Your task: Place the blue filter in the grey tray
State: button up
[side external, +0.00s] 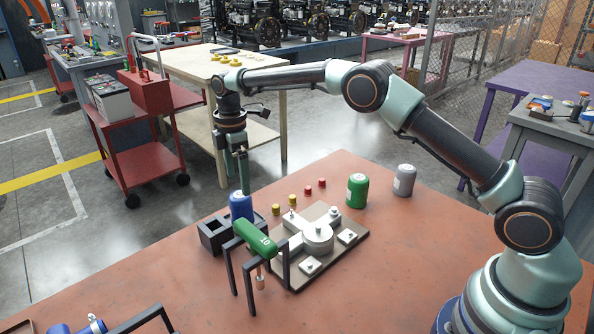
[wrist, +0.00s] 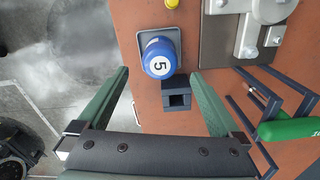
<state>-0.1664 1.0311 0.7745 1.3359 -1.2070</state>
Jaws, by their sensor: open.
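In the wrist view the blue filter (wrist: 160,57) shows a white disc marked 5. My gripper (side external: 243,187) is just above the filter, pointing down. In the wrist view my gripper (wrist: 160,75) is open, with green fingers spread either side of the filter, apart from it.
A green cylinder (side external: 256,236) lies on a black stand right beside the tray. A fixture plate (side external: 325,250) with metal parts is to the right. Small yellow and red caps, a green filter (side external: 357,190) and a grey filter (side external: 404,180) stand behind.

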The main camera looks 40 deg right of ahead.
notch_tip(320, 180, up, 4)
jog(key=shift+f, duration=0.1)
jog(key=s+d+r+m+t, duration=0.1)
jog(key=s+d+r+m, duration=0.25)
jog(key=s+r, duration=0.3)
jog(key=s+d+r+m+t, duration=0.2)
jog(key=s+r+m, duration=0.3)
jog(key=r, duration=0.2)
jog(key=s+d+f+m+t, duration=0.1)
jog(key=s+d+f+m, duration=0.1)
jog(key=s, duration=0.6)
jog(key=s+d+f+m+t, duration=0.1)
jog(key=s+d+f+m, duration=0.1)
jog(key=s+m, duration=0.3)
jog(key=s, duration=0.3)
jog(key=shift+s+t, duration=0.25)
jog(key=shift+t, duration=0.05)
